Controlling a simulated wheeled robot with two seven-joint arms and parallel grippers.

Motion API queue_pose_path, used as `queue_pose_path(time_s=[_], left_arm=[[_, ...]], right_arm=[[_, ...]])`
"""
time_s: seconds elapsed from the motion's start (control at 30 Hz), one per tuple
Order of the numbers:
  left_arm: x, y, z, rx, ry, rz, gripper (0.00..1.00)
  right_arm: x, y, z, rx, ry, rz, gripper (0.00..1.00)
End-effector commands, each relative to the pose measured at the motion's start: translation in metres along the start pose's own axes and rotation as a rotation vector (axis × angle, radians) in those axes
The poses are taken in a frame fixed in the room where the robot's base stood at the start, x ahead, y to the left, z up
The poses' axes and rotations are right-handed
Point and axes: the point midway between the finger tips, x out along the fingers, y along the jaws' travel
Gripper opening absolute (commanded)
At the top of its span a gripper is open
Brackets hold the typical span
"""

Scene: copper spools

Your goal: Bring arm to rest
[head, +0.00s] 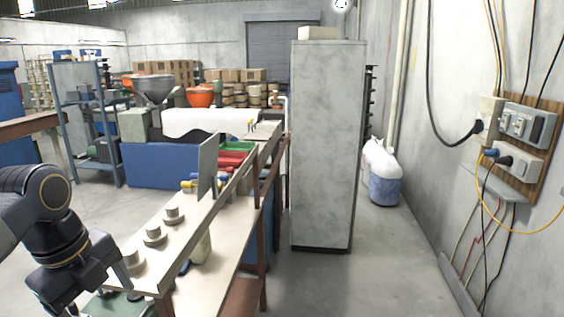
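My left arm comes in at the lower left, and its dark gripper (82,284) points down beside the front left edge of the workbench. Its fingertips are partly cut off by the bottom of the view, so I cannot tell whether it is open or shut. I see nothing clearly held in it. My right arm and gripper are not in view.
The long workbench (222,232) carries an upright grey panel (207,167), with red and green trays (232,158) behind. A green object (115,304) lies low beside the gripper. A tall grey cabinet (325,150) stands right of the bench. Floor (385,270) is clear at right.

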Motion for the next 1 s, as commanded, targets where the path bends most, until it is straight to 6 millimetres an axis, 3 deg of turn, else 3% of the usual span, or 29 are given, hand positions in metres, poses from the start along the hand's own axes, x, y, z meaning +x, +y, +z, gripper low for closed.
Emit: queue_pose_path(time_s=[0.4,0.6,0.77,1.0], left_arm=[[0.093,0.070,-0.083,-1.346,0.259,-0.182,0.78],[0.132,0.091,-0.113,-1.853,0.431,-0.167,0.78],[0.144,0.097,-0.122,-2.022,0.495,-0.148,0.78],[0.145,0.097,-0.123,-2.043,0.500,-0.143,0.78]], right_arm=[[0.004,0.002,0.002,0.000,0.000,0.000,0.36],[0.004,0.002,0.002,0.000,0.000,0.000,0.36],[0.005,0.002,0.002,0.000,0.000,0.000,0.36],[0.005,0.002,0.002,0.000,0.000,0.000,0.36]])
